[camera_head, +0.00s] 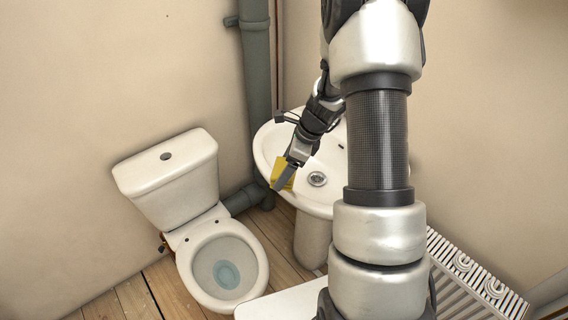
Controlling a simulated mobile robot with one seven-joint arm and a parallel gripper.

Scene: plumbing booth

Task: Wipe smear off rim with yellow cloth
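My gripper (284,178) reaches down over the left side of the white washbasin (262,146). It is shut on the yellow cloth (281,170), which shows around the grey fingers. The cloth is at the basin's left front rim; I cannot tell whether it touches the rim. No smear can be made out; the cloth, the gripper and my arm hide part of the rim and the right side of the basin.
A white toilet (170,182) with an open bowl stands left of the basin. A grey-green pipe (256,75) runs up the wall behind. A white radiator (480,290) is at the lower right. Wooden floor (158,288) shows between the fixtures.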

